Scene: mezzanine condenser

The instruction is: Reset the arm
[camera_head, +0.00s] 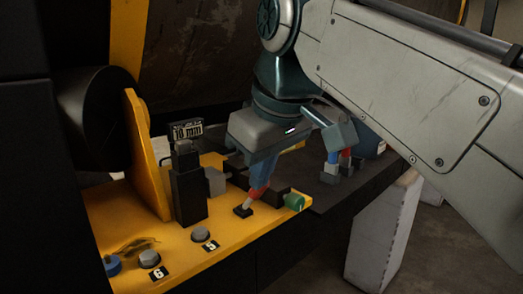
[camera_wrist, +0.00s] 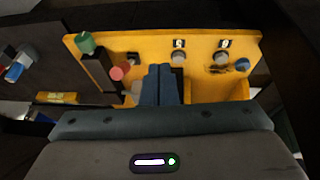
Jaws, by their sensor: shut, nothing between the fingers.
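My gripper (camera_head: 263,174) points down over the yellow panel (camera_head: 175,240), its blue-grey fingers closed together. In the wrist view the fingers (camera_wrist: 161,84) meet with nothing between them. A short lever with a red handle (camera_head: 258,191) rises at a tilt from a small black base (camera_head: 243,210). Its pinkish-red end (camera_wrist: 120,73) also shows left of the fingers in the wrist view. In the head view the handle overlaps the fingertips; in the wrist view it appears apart from them. I cannot tell whether they touch.
The panel carries grey buttons by labels 5 (camera_head: 201,233) and 6 (camera_head: 149,258), a blue knob (camera_head: 112,265) and a green-ended black part (camera_head: 294,201). A black block (camera_head: 188,185) and a "10 mm" sign (camera_head: 187,131) stand behind. Red, blue and grey items (camera_head: 337,165) occupy the dark bench.

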